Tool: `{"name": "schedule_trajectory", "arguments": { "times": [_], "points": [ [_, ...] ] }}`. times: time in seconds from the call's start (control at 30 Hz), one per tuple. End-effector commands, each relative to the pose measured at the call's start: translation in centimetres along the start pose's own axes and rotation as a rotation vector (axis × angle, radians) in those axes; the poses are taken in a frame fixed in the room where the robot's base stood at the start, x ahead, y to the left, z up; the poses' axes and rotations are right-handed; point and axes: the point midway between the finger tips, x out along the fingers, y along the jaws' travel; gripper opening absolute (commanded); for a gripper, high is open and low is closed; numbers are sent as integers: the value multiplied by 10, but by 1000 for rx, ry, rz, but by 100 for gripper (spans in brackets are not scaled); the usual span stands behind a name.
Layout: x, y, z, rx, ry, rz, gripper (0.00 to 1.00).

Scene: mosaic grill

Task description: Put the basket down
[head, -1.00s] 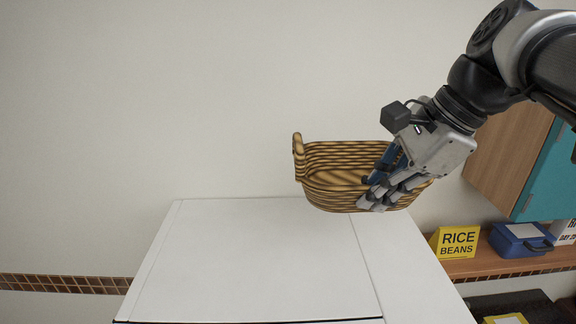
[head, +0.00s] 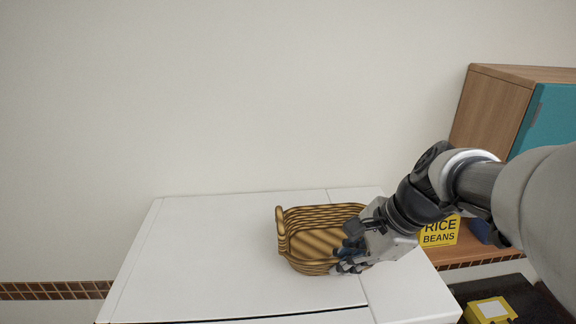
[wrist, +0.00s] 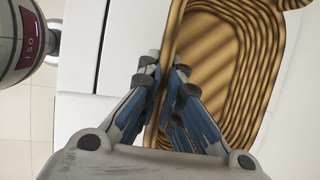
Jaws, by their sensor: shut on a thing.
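The basket (head: 312,242) is brown and striped like wicker, with a raised handle at its left end. It is upright and appears to rest on, or sit just above, the white top surface (head: 215,245); I cannot tell if it touches. My gripper (head: 347,266) is shut on the basket's near right rim. In the wrist view, the fingers of my gripper (wrist: 165,105) pinch the rim of the basket (wrist: 225,60), one on each side. The basket's inside looks empty where it shows. Its right end is partly hidden behind my gripper.
The white top is clear to the left of the basket, with its front edge close by.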

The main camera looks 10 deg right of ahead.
Motion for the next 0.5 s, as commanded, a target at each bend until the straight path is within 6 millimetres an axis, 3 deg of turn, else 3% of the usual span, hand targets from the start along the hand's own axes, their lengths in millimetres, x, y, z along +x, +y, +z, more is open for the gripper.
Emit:
{"name": "schedule_trajectory", "arguments": {
  "times": [0.37,0.4,0.5],
  "points": [
    [4,1,-2,0,0,-2,0],
    [4,1,-2,0,0,-1,7],
    [3,1,-1,0,0,-1,14]
  ]
}}
